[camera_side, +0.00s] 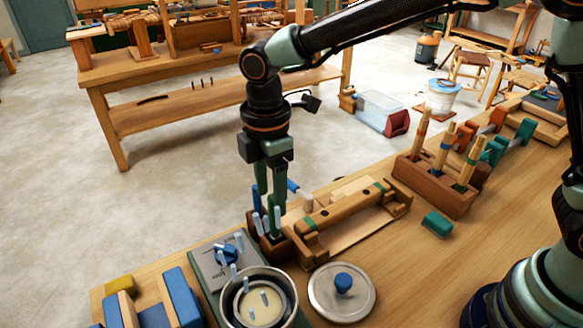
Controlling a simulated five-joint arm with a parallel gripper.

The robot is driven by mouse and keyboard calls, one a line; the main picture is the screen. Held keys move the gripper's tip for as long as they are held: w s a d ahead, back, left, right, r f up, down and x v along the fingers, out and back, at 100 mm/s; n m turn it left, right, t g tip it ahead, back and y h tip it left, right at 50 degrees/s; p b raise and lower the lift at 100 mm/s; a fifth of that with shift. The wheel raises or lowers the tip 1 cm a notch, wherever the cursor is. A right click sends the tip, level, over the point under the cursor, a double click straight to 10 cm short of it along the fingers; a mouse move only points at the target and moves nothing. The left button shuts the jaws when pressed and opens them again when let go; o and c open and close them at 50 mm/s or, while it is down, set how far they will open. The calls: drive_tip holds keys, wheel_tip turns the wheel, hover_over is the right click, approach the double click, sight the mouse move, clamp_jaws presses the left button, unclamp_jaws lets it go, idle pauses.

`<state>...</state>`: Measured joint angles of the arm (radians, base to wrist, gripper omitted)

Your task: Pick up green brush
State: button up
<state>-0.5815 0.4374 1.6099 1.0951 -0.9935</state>
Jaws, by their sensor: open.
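My gripper (268,212) points down over a small dark wooden holder (276,246) left of the table's middle. The jaws are open. Dark green upright strips show at the fingers, just above the holder. I cannot tell which of them is a finger and which might be the green brush, so I cannot place the brush surely. Thin pale-blue-tipped sticks (256,224) stand at the holder beside the fingers. A metal pot (288,284) with a pale filling and similar sticks stands in front of the holder.
A round metal lid (322,299) with a blue knob lies right of the pot. A wooden frame (345,222) lies close right of my gripper. A tool rack (432,187) and a small green block (437,223) are farther right. Blue and wooden blocks (180,297) lie front left.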

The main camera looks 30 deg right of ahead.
sight(276, 235)
wheel_tip(276, 235, down, 4)
drive_tip(key=shift+r, duration=0.25)
drive_tip(key=shift+w+d+f, duration=0.1)
drive_tip(key=shift+d+f, duration=0.1)
drive_tip(key=shift+f, duration=1.2)
drive_tip(key=shift+w+d+f, duration=0.1)
drive_tip(key=shift+d+f, duration=0.05)
drive_tip(key=shift+f, duration=1.2)
clamp_jaws()
